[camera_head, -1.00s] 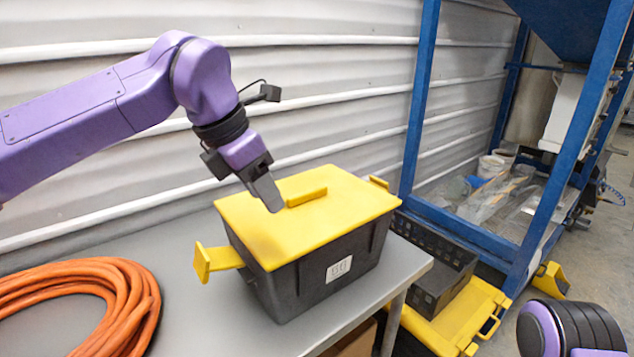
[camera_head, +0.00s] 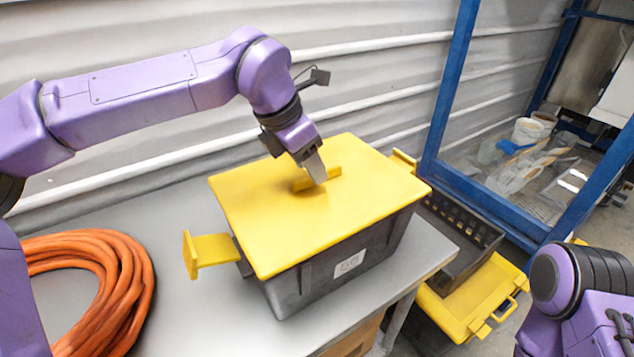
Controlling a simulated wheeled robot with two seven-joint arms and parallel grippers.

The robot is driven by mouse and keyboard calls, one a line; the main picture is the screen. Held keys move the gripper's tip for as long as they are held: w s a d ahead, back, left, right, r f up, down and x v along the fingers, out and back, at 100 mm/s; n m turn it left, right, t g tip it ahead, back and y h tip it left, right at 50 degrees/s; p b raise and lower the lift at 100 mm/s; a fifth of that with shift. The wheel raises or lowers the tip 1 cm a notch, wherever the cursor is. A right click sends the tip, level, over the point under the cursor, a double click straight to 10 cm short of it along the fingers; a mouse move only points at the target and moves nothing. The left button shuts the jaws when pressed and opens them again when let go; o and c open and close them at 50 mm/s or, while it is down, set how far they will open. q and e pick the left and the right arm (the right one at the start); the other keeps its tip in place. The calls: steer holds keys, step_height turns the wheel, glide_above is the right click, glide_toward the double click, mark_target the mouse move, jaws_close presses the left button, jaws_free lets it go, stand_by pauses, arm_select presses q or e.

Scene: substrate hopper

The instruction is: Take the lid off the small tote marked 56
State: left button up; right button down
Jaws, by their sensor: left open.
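The small tote (camera_head: 330,270) is dark grey and stands on the grey table, with a white label (camera_head: 349,264) on its front whose number is too small to read surely. Its yellow lid (camera_head: 290,225) is on top, with a raised yellow handle bar (camera_head: 332,176) in the middle. My left gripper (camera_head: 317,174) is open at the handle bar, fingers pointing down. The near finger covers part of the bar. I cannot tell whether the fingers touch it. My right arm shows at the lower right, but its gripper is outside the view.
Yellow side handles (camera_head: 208,253) stick out from the tote. A coiled orange hose (camera_head: 130,290) lies on the table (camera_head: 200,325) at left. A black crate (camera_head: 462,238) and a yellow lid-like piece (camera_head: 470,300) lie right of the table, beside a blue frame (camera_head: 450,100). A corrugated wall stands behind.

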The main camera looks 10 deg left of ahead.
arm_select(q)
steer(key=w+f, duration=0.2)
steer(key=f, duration=0.1)
steer(key=shift+w+d, duration=0.35)
steer(key=shift+w, duration=0.05)
steer(key=shift+s+r, duration=0.15)
steer(key=shift+s, duration=0.3)
steer(key=shift+s+r, duration=0.1)
steer(key=shift+s, duration=0.1)
steer(key=shift+c, duration=1.2)
steer(key=c, duration=0.6)
steer(key=shift+w, duration=0.2)
jaws_close()
